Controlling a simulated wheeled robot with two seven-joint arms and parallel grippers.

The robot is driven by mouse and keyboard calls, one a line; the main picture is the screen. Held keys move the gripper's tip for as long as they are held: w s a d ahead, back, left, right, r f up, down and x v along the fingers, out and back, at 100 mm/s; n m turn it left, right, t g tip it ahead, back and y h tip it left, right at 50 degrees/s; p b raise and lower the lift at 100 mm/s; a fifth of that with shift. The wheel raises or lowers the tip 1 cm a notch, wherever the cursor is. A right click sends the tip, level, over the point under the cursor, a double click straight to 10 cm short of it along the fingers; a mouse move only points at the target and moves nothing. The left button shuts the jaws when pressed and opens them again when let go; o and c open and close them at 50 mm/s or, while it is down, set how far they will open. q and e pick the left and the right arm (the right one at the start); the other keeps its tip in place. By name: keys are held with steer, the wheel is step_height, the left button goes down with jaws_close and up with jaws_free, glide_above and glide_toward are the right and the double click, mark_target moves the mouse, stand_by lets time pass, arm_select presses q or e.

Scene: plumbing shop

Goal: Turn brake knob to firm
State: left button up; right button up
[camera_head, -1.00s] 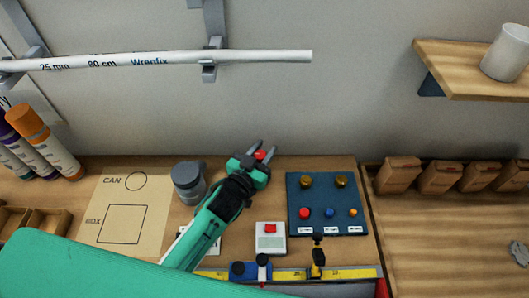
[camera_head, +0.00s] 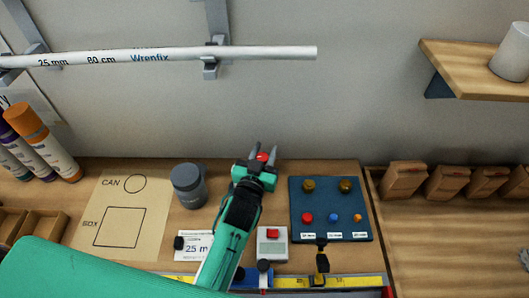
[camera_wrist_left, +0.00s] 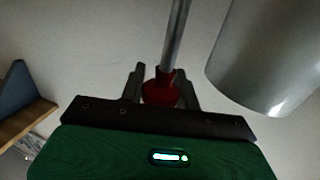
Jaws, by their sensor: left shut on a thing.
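A red knob (camera_head: 262,157) sits between the fingertips of my left gripper (camera_head: 263,153), near the wall at the back of the bench. In the left wrist view, which looks upside down, the red knob (camera_wrist_left: 160,90) is at the end of a thin metal rod (camera_wrist_left: 177,35). My left gripper (camera_wrist_left: 162,88) is shut on the knob, with a dark finger on each side. No marking for firm is readable around it. My right gripper is not in view.
A blue panel (camera_head: 331,233) with small coloured knobs lies right. A box with a red button (camera_head: 272,254) is nearer. A white pipe (camera_head: 250,53) hangs above.

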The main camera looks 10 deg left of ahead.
arm_select(q)
steer(key=shift+r, duration=0.1)
steer(key=o, duration=0.9)
steer(key=shift+s, duration=0.15)
steer(key=shift+s, duration=0.3)
steer(key=s+b, duration=0.1)
steer(key=s, duration=0.3)
steer(key=s+b, duration=0.1)
steer(key=s, duration=0.3)
steer(key=s+a+b, duration=0.1)
steer(key=s, duration=0.4)
steer(key=shift+b, duration=0.4)
steer(key=shift+w, duration=0.1)
